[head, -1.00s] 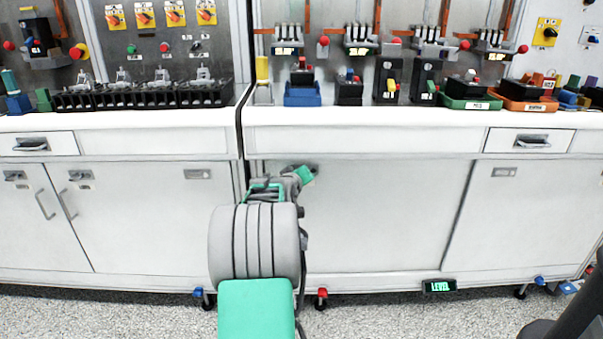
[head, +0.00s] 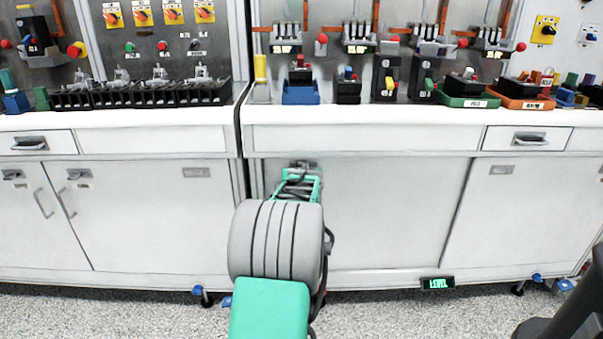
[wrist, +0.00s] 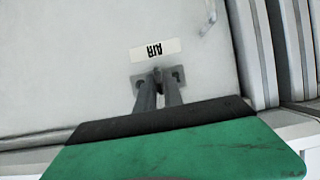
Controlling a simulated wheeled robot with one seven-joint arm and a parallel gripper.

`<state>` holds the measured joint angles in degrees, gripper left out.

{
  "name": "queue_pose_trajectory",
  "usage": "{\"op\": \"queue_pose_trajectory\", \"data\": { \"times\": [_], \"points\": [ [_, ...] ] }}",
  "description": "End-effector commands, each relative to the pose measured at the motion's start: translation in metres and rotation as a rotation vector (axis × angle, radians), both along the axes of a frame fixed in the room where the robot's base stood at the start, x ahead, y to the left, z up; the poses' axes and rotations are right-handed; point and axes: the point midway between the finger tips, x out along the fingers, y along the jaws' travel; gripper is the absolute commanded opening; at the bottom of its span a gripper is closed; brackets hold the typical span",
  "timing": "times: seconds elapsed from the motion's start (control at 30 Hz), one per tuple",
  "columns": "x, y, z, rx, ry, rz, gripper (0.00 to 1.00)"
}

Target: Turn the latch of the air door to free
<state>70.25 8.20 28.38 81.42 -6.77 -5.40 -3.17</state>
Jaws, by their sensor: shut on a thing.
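The air door (head: 390,220) is the white panel at the middle of the cabinet front in the head view. In the wrist view, a white label reading AIR (wrist: 155,50) appears upside down on the door (wrist: 60,60). Beside it is the grey latch (wrist: 177,74) on its small plate. My gripper (wrist: 158,88) is shut on the latch's handle, with its two fingers close together. In the head view, my gripper (head: 300,166) is at the door's upper left, and my arm hides part of it. The handle's exact angle is hard to tell.
Another cabinet door (head: 140,225) with a bar handle stands to the left. A small display (head: 437,283) reads LEVEL at the cabinet's foot. Several breakers and trays stand on the worktop.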

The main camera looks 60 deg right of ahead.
Motion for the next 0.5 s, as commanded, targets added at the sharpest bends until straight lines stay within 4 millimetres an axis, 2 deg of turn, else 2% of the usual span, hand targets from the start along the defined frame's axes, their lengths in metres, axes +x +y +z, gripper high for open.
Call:
{"op": "queue_pose_trajectory", "data": {
  "times": [0.03, 0.43, 0.47, 0.5],
  "points": [
    [0.0009, 0.0021, -0.006, 0.013, -0.002, 0.003, 0.0],
    [0.0014, 0.0025, -0.0065, 0.017, -0.008, 0.005, 0.0],
    [0.0014, 0.0026, -0.0066, 0.017, -0.008, 0.005, 0.13],
    [0.0014, 0.0026, -0.0067, 0.018, -0.007, 0.005, 0.16]
  ]
}}
